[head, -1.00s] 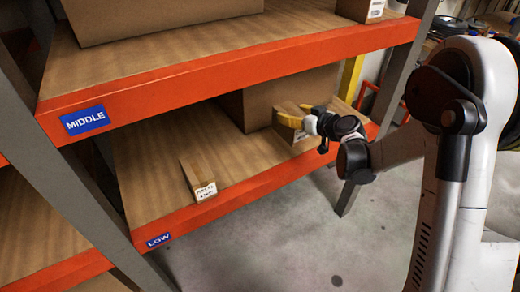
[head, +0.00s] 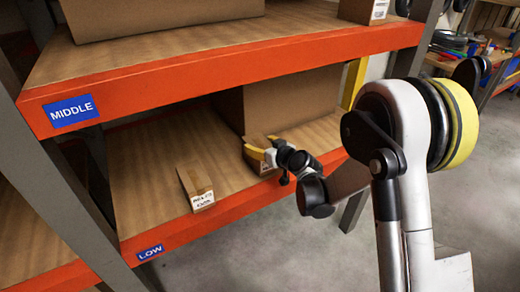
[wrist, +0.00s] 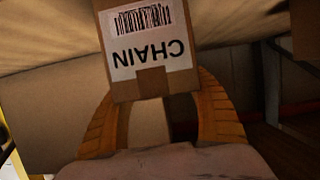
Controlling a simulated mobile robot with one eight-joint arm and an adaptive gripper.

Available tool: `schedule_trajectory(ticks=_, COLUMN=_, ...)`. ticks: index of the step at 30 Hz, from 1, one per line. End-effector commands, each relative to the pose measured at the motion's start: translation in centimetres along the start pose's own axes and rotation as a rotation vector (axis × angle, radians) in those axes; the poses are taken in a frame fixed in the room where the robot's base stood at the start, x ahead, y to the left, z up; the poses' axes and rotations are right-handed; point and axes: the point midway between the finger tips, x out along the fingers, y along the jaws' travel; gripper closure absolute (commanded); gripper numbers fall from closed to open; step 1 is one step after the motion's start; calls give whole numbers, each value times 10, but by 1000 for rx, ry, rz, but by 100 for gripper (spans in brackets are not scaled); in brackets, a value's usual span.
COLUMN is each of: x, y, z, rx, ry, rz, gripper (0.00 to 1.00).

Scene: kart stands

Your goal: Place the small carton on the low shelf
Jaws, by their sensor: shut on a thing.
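My gripper (head: 264,156) has yellow fingers and is shut on a small brown carton (head: 255,140) at the right part of the low shelf (head: 165,160). The wrist view shows this small carton (wrist: 150,50) between the fingers (wrist: 163,125), its white label reading CHAIN upside down with a barcode. In the head view the fingers hide part of it. I cannot tell whether its base touches the shelf. The low shelf has an orange front beam with a blue LOW label.
A narrow carton (head: 196,188) stands near the low shelf's front edge, left of my gripper. A large carton (head: 290,103) stands behind the held one. The middle shelf (head: 210,40) overhangs, carrying cartons. Bare boards lie between the narrow and large cartons.

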Motion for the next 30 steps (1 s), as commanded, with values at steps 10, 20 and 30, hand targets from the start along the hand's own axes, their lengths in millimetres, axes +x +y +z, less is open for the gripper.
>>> schedule_trajectory(ticks=10, x=1, y=0, z=4, rx=1, ry=1, rz=1, gripper=75)
schedule_trajectory(ticks=20, x=1, y=0, z=3, rx=0, ry=0, rz=0, gripper=11)
schedule_trajectory(ticks=30, x=-34, y=1, z=-3, rx=2, ry=1, rz=3, gripper=11)
